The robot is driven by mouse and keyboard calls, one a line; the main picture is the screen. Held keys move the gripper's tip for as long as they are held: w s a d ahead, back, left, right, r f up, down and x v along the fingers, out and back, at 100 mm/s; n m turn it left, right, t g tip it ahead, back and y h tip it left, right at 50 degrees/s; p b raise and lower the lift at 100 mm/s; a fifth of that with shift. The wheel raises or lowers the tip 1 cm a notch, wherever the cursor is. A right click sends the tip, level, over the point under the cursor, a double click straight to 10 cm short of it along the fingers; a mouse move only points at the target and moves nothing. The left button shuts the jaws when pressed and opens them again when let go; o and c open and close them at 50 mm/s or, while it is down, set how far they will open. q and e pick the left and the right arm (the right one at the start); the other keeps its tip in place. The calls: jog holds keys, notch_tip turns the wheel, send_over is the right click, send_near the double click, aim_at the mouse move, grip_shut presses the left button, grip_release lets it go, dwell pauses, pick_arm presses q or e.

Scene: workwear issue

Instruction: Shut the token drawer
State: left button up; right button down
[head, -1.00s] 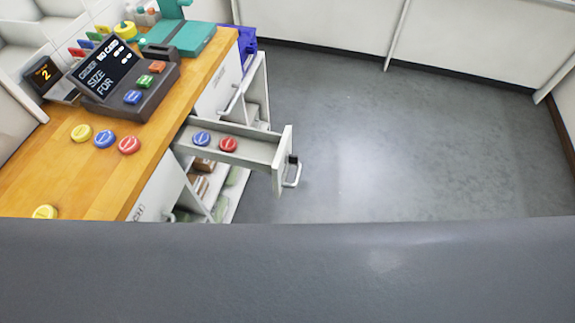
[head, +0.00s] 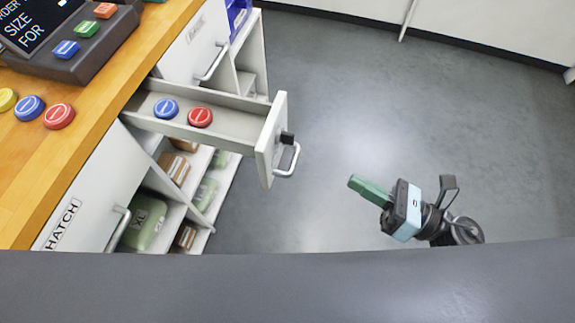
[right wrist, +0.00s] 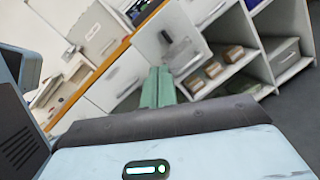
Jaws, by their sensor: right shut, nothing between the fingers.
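The token drawer (head: 237,118) is pulled out from under the wooden counter in the head view. A blue token (head: 166,108) and a red token (head: 200,117) lie in it. Its white front has a metal handle (head: 288,161). My right gripper (head: 355,183) is shut and empty, to the right of the drawer front and apart from it, over the floor. In the right wrist view its green fingers (right wrist: 158,88) are together, pointing toward a white panel (right wrist: 175,48), likely the drawer front. My left gripper is not in view.
The counter (head: 95,135) holds a dark order terminal (head: 75,62) and several round tokens. Open shelves (head: 170,215) with boxes and green packs are below the drawer. A lower door (head: 90,195) marked HATCH has a bar handle. The grey floor (head: 380,100) on the right is clear.

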jog(key=f+n+g, duration=0.1)
jog(key=n+g, duration=0.2)
jog(key=n, duration=0.2)
jog(key=n+g+p, duration=0.1)
jog(key=n, duration=0.2)
send_near(270, 166)
jog(key=shift+y, duration=0.3)
jog(key=x, duration=0.5)
jog(key=shift+w+r, duration=0.1)
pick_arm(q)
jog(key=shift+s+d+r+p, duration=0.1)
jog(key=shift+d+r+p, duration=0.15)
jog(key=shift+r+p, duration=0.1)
pick_arm(e)
jog(key=shift+x, duration=0.85)
jog(key=shift+a, duration=0.15)
